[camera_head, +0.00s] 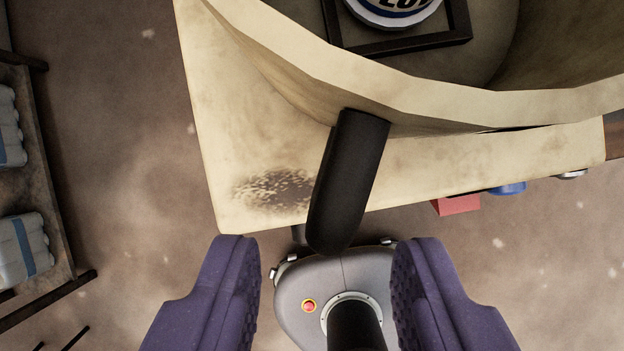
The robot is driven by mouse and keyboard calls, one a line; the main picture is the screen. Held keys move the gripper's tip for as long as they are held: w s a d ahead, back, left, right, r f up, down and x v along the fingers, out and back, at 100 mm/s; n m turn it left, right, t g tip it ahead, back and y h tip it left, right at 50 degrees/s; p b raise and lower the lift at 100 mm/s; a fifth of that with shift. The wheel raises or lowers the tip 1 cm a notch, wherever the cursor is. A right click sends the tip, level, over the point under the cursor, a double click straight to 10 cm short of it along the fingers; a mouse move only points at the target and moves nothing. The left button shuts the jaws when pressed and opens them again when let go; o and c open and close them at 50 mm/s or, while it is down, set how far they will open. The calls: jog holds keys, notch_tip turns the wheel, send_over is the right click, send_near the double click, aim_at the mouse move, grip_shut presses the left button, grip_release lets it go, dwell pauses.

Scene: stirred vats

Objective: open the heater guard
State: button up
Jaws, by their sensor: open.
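My gripper (325,243) shows as two purple fingers low in the view, wide apart and with nothing between them that they touch. A black bar-like handle (347,180) runs down from the cream curved rim (440,108) and over the front edge of the cream body (250,150). In the picture, its lower end lies between my fingertips; I cannot tell the gap in depth. No part is clearly marked as the heater guard, and I cannot tell whether the handle belongs to it.
A dark square frame (462,22) around a white and blue round lettered thing (392,10) lies inside the rim. Red (456,205) and blue (508,188) parts stick out at the front right. A rack with wrapped bottles (25,250) stands left. The brown floor between is clear.

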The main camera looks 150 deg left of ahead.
aim_at(327, 197)
jog(key=b+x, duration=0.2)
jog(key=x, duration=0.4)
jog(key=shift+w+f, duration=0.15)
jog(key=shift+f, duration=0.15)
jog(key=shift+d, duration=0.1)
grip_shut()
